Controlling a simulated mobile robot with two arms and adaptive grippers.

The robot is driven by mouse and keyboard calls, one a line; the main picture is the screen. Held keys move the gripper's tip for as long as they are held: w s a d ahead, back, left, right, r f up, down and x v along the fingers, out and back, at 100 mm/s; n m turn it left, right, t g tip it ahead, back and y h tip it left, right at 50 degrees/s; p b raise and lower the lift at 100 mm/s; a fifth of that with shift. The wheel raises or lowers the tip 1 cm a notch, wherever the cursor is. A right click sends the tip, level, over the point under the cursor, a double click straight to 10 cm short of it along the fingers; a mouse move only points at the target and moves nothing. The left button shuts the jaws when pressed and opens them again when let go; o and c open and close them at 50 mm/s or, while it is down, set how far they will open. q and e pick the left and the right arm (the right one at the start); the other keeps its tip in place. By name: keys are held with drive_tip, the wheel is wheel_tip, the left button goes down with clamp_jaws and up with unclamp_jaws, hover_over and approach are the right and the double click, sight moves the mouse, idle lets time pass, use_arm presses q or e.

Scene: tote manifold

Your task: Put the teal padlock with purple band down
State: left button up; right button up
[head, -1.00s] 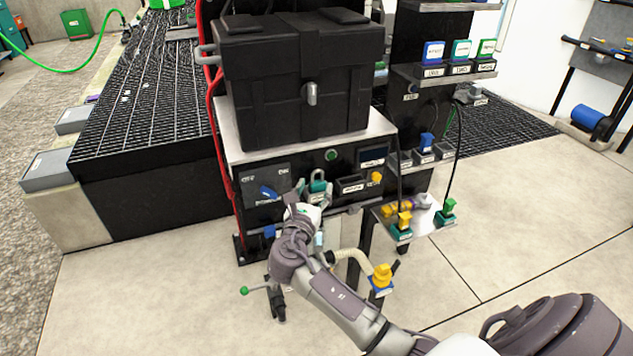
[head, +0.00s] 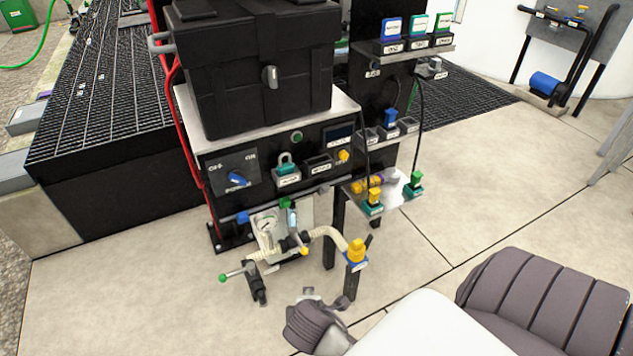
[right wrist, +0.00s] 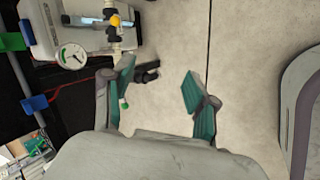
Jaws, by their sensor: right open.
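A teal padlock (head: 287,163) with a raised shackle sits upright in a labelled holder on the black front panel, between the blue rotary switch and another labelled holder. I cannot make out a purple band on it at this size. My right gripper (right wrist: 158,82) is open, with nothing between its teal-padded fingers and bare floor beyond them. In the head view my right arm is at the bottom, low and well apart from the padlock; its fingers are mostly hidden behind the wrist. My left gripper is not in view.
A black case (head: 255,80) stands on the cabinet above the panel. A pressure gauge (right wrist: 73,55) with valves and a hose ending in a yellow fitting (head: 356,250) is below it. A small shelf with coloured fittings is to the right.

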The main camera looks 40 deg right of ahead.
drive_tip(key=s+a+f+m+g+y, duration=0.2)
drive_tip(key=s+a+f+m+y, duration=0.1)
drive_tip(key=s+m, duration=0.5)
drive_tip(key=shift+s+a+f+g+y, duration=0.3)
drive_tip(key=shift+s+a+y, duration=0.45)
drive_tip(key=shift+a, duration=0.4)
